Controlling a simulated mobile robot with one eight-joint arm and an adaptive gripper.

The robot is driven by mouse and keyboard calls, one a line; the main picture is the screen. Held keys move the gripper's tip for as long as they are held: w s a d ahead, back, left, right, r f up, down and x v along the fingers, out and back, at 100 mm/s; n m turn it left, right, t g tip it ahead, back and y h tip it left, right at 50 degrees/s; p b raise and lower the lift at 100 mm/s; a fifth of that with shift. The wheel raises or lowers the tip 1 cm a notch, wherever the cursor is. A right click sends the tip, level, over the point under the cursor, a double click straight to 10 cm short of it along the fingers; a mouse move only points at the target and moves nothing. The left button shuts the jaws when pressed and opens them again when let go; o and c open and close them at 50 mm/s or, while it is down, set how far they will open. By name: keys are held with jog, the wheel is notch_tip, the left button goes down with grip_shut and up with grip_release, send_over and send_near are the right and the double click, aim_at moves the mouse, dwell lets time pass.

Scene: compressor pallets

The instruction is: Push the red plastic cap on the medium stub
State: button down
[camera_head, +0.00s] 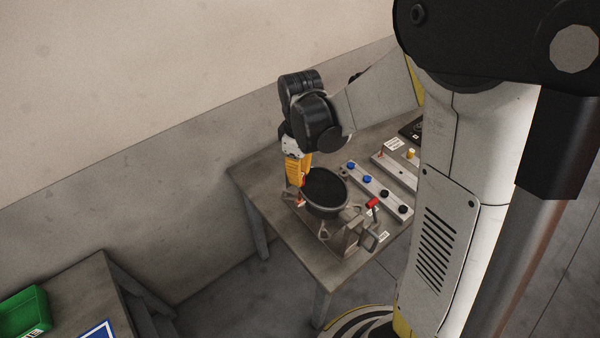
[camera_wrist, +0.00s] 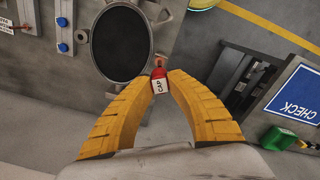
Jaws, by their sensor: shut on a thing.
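My gripper (camera_wrist: 159,76) is shut on the red plastic cap (camera_wrist: 158,85), which carries a white label reading CAP, in the wrist view. The compressor (camera_wrist: 122,45) has a black oval top and stands just beyond the fingertips. A small reddish stub (camera_wrist: 158,63) shows right past the cap, in line with it; I cannot tell whether the cap touches it or sits over it. In the head view my yellow fingers (camera_head: 298,170) point down at the left side of the compressor (camera_head: 325,190), and the held cap is too small to make out clearly.
A rail with blue and black knobs (camera_head: 367,179) lies right of the compressor on the table (camera_head: 265,174). A red object (camera_head: 373,203) lies by the rail. A grey bracket (camera_head: 350,236) stands at the front. A green bin (camera_head: 24,312) is on another table at lower left.

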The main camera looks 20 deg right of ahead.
aim_at(300, 192)
jog(key=shift+f+b, duration=1.1)
jog(key=shift+f, duration=0.5)
jog(key=shift+w+f+b, duration=0.1)
jog(key=shift+f+b, duration=1.3)
jog(key=shift+b, duration=0.25)
dwell(0.5)
jog(key=c, duration=1.3)
grip_release()
jog(key=shift+r, duration=0.1)
jog(key=shift+c, duration=0.2)
jog(key=shift+r, duration=0.1)
notch_tip(300, 192, up, 12)
jog(key=shift+f, duration=0.1)
jog(key=shift+s+f, duration=0.1)
jog(key=shift+s, duration=0.1)
